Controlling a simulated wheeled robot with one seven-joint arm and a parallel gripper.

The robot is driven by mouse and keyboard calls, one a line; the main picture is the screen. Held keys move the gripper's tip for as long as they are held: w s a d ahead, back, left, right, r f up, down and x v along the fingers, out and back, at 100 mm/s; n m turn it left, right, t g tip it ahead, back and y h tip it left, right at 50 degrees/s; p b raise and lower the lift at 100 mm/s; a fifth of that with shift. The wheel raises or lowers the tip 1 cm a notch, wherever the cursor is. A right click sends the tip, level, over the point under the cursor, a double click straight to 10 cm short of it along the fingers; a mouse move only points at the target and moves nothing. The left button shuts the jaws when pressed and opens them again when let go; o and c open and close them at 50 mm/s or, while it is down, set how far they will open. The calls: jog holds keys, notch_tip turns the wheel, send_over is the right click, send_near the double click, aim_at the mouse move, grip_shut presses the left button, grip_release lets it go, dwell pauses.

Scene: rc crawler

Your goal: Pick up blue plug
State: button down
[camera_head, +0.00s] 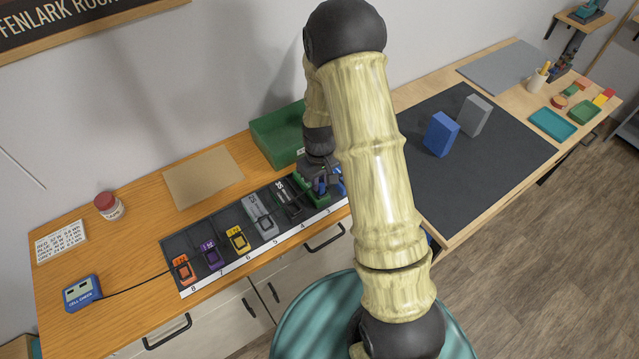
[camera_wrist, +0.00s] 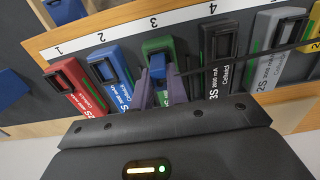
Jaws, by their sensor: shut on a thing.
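The blue plug (camera_wrist: 158,66) shows in the wrist view between the two purple-grey fingers of my gripper (camera_wrist: 159,77), which are shut on it. The plug is over the green battery pack (camera_wrist: 160,46) in slot 3; I cannot tell whether they touch. A dark cable (camera_wrist: 262,57) runs off to the right from near the fingers. In the head view my gripper (camera_head: 322,182) is low over the right part of the battery rack, and the plug cannot be made out clearly. The blue cell checker (camera_head: 82,292), with a black cable, lies at the left.
Red (camera_wrist: 75,88), blue (camera_wrist: 108,77), black (camera_wrist: 219,53) and grey (camera_wrist: 277,45) packs flank the green one. Purple, yellow and orange packs fill slots further left in the head view. A green bin (camera_head: 277,140) stands behind the rack. Blue (camera_head: 440,134) and grey (camera_head: 474,116) blocks stand on the dark mat.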

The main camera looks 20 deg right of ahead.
notch_tip(320, 180, up, 9)
jog(key=shift+a+f+b, duration=0.1)
jog(key=shift+b, duration=0.85)
